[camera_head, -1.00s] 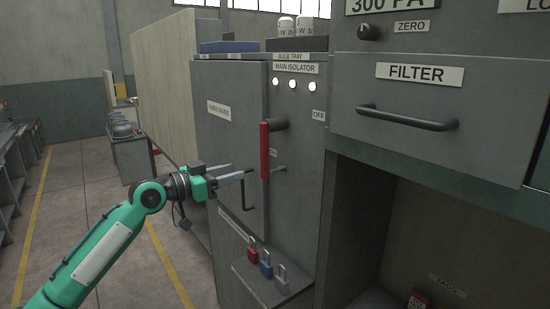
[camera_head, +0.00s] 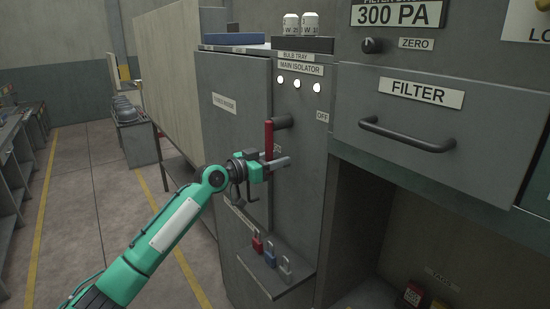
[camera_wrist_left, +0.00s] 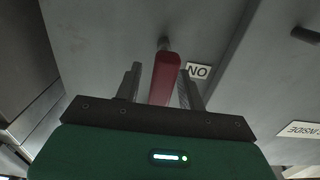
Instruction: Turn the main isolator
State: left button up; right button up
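The main isolator has a red lever handle (camera_head: 269,138) hanging down from a dark pivot (camera_head: 283,122) on the grey cabinet front, under the "MAIN ISOLATOR" label (camera_head: 300,68). The handle points down by the ON label, which shows upside down in the left wrist view (camera_wrist_left: 197,71). The OFF label (camera_head: 323,117) is to the right of the pivot. My left gripper (camera_head: 281,163) is at the handle's lower end. In the left wrist view the red handle (camera_wrist_left: 164,78) stands between the open fingers, with a gap on the left and less on the right. My right gripper is not in view.
Three lit white lamps (camera_head: 299,84) sit above the lever. A small shelf (camera_head: 264,275) below carries red, blue and grey padlocks. The filter drawer handle (camera_head: 407,136) juts out at the right. The cabinet door (camera_head: 235,130) is left of the lever.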

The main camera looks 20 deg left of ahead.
pick_arm(q)
jog(key=c, duration=0.7)
grip_shut()
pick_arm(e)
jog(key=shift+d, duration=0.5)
